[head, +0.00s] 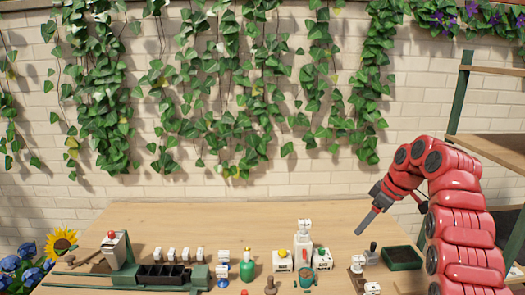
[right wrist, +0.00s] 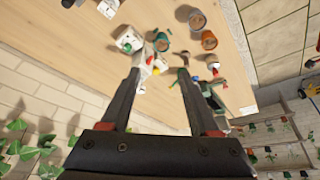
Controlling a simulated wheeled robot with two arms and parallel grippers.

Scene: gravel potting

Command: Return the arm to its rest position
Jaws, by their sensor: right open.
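My right arm (head: 455,215) is red and comes in from the right in the head view, bent at a high elbow. Its gripper (head: 391,221) is raised above the right part of the wooden table (head: 190,225), fingers pointing down. In the right wrist view the two dark fingers of the gripper (right wrist: 160,72) stand apart with nothing held between them; table items show beyond them. My left gripper is in neither view.
A green soil tray (head: 402,265) and small items stand below my right gripper. A teal pot (head: 322,261), a green bottle (head: 247,267) and a black compartment tray (head: 160,276) line the table's front. Shelving (head: 490,145) stands close right. The table's back is clear.

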